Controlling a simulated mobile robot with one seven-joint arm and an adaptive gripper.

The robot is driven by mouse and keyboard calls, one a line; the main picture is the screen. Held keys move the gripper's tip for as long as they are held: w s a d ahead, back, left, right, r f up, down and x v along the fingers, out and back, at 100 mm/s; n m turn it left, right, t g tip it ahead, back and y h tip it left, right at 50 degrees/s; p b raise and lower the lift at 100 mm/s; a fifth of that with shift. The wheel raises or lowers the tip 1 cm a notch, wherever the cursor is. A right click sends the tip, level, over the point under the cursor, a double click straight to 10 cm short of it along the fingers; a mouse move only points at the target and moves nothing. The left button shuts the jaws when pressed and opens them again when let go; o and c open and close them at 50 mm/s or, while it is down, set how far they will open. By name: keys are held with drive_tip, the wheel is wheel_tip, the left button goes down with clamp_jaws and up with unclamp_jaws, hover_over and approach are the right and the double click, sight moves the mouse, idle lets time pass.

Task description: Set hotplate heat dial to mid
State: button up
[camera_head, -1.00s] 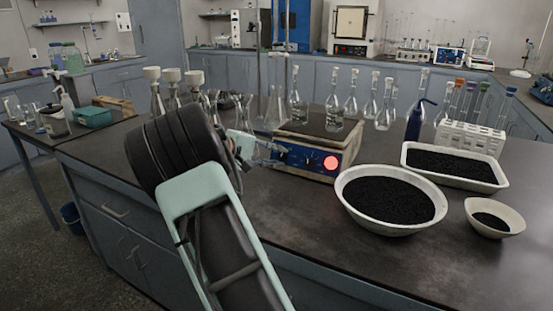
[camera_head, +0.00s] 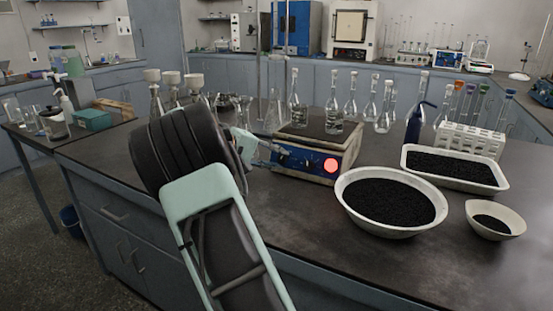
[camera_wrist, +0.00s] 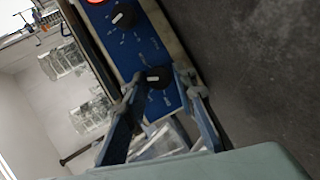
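The hotplate (camera_head: 345,160) stands on the dark bench with a blue front panel and a round red spot (camera_head: 330,165) at its right end. In the wrist view, the panel (camera_wrist: 136,50) shows two black dials with pale pointer marks. One dial (camera_wrist: 124,15) lies beside the red spot, clear of the fingers. The other dial (camera_wrist: 158,78) sits between the fingertips of my gripper (camera_wrist: 159,75). The fingers are apart, and a gap seems to show beside the dial. Which dial is for heat cannot be read. In the head view, my gripper (camera_head: 268,150) is at the panel's left end.
Glass flasks stand on and behind the hotplate (camera_head: 334,115). A large bowl of black grains (camera_head: 390,232), a white tray (camera_head: 410,152) and a small bowl (camera_head: 496,236) are to the right. Funnel-topped flasks (camera_head: 172,75) stand behind my arm. The front bench top is clear.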

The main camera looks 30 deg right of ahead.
drive_tip(key=shift+o, duration=1.3)
drive_tip(key=v, duration=1.2)
drive_tip(key=shift+w+r, duration=0.1)
